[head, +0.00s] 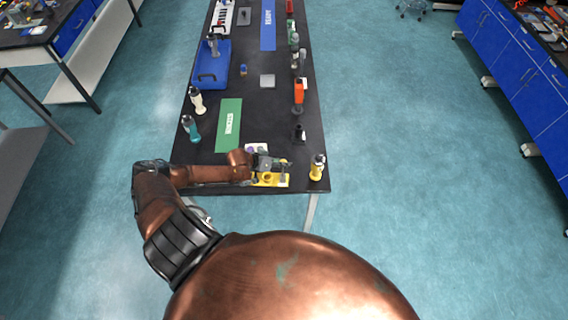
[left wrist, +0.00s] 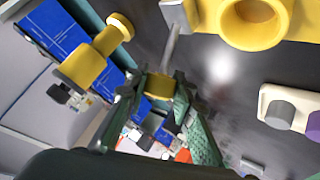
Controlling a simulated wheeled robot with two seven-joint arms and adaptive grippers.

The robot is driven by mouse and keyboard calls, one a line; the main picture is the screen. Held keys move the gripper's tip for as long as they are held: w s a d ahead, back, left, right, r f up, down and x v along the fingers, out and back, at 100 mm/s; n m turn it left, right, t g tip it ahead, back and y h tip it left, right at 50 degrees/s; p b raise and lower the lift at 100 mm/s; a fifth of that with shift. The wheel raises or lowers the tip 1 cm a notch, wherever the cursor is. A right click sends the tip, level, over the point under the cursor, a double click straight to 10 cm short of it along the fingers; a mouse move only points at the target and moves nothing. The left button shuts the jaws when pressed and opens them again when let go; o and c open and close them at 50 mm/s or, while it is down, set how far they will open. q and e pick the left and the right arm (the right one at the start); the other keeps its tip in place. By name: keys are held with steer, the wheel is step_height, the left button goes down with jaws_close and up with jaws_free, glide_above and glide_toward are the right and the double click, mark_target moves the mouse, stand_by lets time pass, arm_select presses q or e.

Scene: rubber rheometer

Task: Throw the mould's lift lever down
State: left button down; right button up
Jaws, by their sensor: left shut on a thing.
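The yellow mould (head: 268,180) sits at the near end of the black bench. Its yellow round opening (left wrist: 258,18) shows at the top of the left wrist view. The lift lever is a grey rod (left wrist: 172,48) running from a grey block beside the mould to a yellow grip (left wrist: 159,86). My left gripper (left wrist: 158,92) is shut on that yellow grip, a green-padded finger on each side. In the head view my left gripper (head: 278,164) is just above the mould and hides part of it; the lever's exact tilt is hard to tell. My right gripper is not in view.
A dark bottle (head: 299,134) stands farther back. A pale holder (left wrist: 290,108) with grey and purple round pieces lies near the mould. A green mat (head: 229,125) lies behind my left arm.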

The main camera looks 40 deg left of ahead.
arm_select(q)
steer(key=c, duration=1.6)
jaws_free()
steer(key=shift+f, duration=0.15)
steer(key=v, duration=1.2)
